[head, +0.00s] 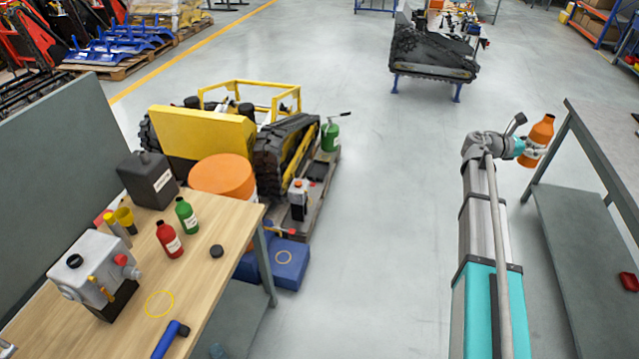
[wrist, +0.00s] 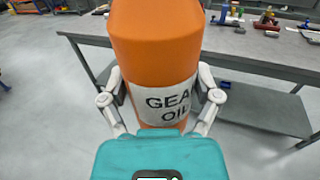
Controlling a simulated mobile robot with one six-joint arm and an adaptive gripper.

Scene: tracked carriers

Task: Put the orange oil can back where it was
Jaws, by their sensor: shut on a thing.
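The orange oil can (head: 540,134) is a bottle with a narrower neck and a white label. In the wrist view the can (wrist: 155,45) fills the middle, and its label reads "GEAR OIL". My gripper (head: 521,147) is shut on it, with one finger on each side in the wrist view (wrist: 162,85). The can is held in the air, slightly tilted in the head view, near the grey workbench at the right. A yellow ring (head: 159,303) is marked on the wooden table (head: 215,285) at the left.
The wooden table bears a red bottle (head: 169,240), a green bottle (head: 187,216), a dark can (head: 148,180) and a grey machine (head: 97,275). A tracked carrier (head: 205,140) stands behind it. The grey workbench (head: 600,125) stands right. Floor between is clear.

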